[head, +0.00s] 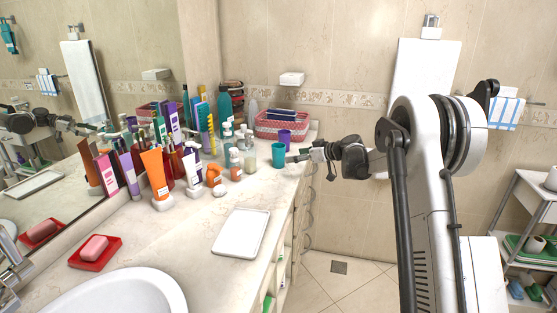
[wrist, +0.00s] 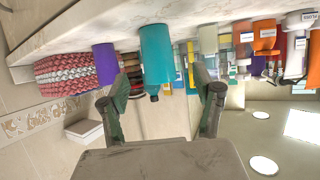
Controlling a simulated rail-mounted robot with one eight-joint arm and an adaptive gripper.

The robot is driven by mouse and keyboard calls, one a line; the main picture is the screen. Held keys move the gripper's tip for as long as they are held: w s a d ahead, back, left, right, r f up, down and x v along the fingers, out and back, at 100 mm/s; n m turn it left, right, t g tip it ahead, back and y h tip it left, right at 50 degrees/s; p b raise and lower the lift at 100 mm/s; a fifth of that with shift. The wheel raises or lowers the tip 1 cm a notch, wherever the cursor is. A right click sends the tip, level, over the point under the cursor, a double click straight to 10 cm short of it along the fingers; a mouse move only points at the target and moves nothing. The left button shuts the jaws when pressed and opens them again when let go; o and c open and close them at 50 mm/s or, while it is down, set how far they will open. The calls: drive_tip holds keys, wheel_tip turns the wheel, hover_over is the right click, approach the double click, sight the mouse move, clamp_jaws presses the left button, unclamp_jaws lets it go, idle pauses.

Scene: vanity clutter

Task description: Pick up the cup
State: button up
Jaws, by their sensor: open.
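A teal cup (head: 278,155) stands on the right edge of the vanity counter. A smaller purple cup (head: 284,137) stands just behind it; the task does not say which cup is meant. My gripper (head: 297,156) is at the counter's right edge, just right of the teal cup. In the wrist view, which looks upside down, the teal cup (wrist: 157,55) shows ahead, between the spread fingers of the gripper (wrist: 160,78). The purple cup (wrist: 106,64) is to its left, near the left finger. The gripper is open and empty. Whether a finger touches a cup cannot be told.
A pink woven basket (head: 283,127) stands behind. A white tray (head: 241,233) lies in front on the counter.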

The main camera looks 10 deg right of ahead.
sight(283, 157)
drive_tip(key=x, duration=1)
drive_tip(key=shift+w+f, duration=0.15)
drive_tip(key=shift+w, duration=0.2)
drive_tip(key=c, duration=1.4)
